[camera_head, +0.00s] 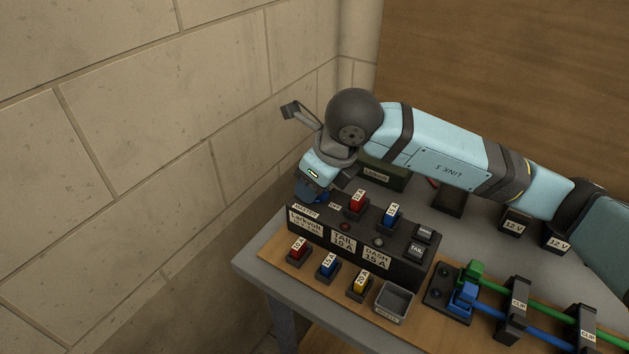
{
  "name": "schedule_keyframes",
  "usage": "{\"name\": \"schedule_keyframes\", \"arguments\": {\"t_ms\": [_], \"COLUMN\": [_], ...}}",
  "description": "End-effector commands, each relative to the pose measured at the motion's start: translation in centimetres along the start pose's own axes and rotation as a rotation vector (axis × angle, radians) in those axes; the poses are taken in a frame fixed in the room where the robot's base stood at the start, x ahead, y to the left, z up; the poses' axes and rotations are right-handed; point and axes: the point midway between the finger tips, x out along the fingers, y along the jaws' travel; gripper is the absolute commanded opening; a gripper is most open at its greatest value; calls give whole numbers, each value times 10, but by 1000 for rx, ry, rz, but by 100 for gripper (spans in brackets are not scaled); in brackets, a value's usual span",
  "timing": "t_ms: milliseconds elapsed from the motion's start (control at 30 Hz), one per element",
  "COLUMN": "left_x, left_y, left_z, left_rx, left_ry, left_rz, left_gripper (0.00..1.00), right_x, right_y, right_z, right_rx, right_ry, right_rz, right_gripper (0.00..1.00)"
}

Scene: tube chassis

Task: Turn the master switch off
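The black fuse box (404,268) stands on a wooden board on the table. Its left end carries a "MASTER" label (306,209), with a small "OFF" mark (335,206) close by. The master switch itself is not clearly visible; my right gripper (311,194) covers that area. The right arm reaches in from the right, with the hand pointing down over the box's back left corner. Its dark blue fingertips are at or just above the box top. I cannot tell whether they touch anything or how far apart they are. My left gripper is not in view.
Red (357,203) and blue (391,216) fuses stand on the box, with two rocker switches at right. Several loose fuses and a grey tray (394,303) lie in front. Green and blue cables run right. A stone wall (150,150) is at left.

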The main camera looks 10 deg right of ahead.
Motion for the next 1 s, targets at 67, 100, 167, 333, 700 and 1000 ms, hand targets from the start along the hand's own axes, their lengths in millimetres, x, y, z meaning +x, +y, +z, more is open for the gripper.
{"name": "schedule_keyframes", "arguments": {"t_ms": [67,100,167,333,700,1000], "left_x": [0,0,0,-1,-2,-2], "left_y": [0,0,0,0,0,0], "left_z": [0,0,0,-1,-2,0], "left_rx": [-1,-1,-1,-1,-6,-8], "left_ry": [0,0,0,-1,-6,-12], "left_rz": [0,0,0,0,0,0], "left_gripper": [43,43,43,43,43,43], "right_x": [0,0,0,-14,-95,-134], "right_y": [0,0,0,0,0,0], "right_z": [0,0,0,0,0,0], "right_rx": [0,0,-1,-1,-2,0], "right_ry": [1,1,1,-2,-3,0], "right_rz": [1,1,1,0,-1,-1], "right_gripper": [43,43,43,43,43,43]}}
